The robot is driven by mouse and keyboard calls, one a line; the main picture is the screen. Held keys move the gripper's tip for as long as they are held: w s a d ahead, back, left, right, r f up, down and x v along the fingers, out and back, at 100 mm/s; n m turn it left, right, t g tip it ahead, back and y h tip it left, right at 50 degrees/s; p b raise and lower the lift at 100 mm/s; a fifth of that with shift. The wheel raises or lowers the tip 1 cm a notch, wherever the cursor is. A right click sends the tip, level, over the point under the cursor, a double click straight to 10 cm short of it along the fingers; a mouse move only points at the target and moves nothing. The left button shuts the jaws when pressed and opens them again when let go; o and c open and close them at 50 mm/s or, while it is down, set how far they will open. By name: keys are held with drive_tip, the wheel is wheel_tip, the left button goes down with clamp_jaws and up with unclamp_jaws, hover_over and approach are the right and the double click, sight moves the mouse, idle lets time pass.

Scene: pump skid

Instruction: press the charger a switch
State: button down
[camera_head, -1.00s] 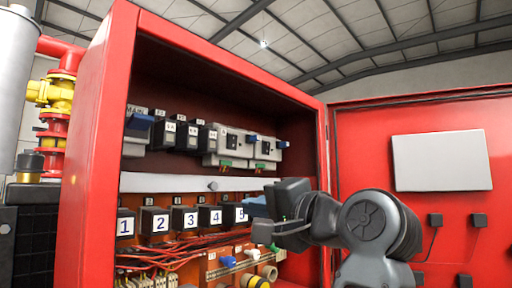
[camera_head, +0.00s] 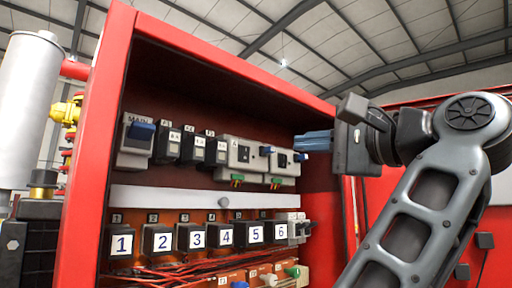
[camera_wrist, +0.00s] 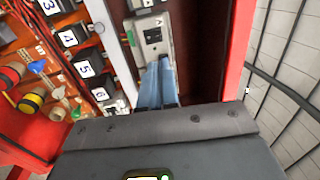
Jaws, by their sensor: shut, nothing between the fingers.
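Two pale grey charger units sit side by side at the right end of the upper row in the red cabinet. I take the left one (camera_head: 241,153) as charger A, though its label is too small to read surely. It has a dark switch face and a blue lever. The right unit (camera_head: 283,162) also has a blue part. My gripper (camera_head: 298,142) is shut and empty, its blue fingers pointing left beside the right unit's upper end. In the wrist view, the fingers (camera_wrist: 158,68) overlap the lower end of a charger unit (camera_wrist: 153,35); contact cannot be told.
A MAIN switch (camera_head: 137,138) and several black breakers stand left of the chargers. Numbered black modules (camera_head: 189,237) fill the row below a white rail (camera_head: 160,198). The red cabinet's side wall (camera_wrist: 218,50) is close to my gripper.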

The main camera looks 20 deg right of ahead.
sight(242, 146)
drive_tip(key=p+x, duration=0.3)
drive_tip(key=x, duration=1.1)
drive_tip(key=shift+w, duration=0.1)
drive_tip(key=shift+w+a+r, duration=0.1)
drive_tip(key=shift+w+r, duration=0.05)
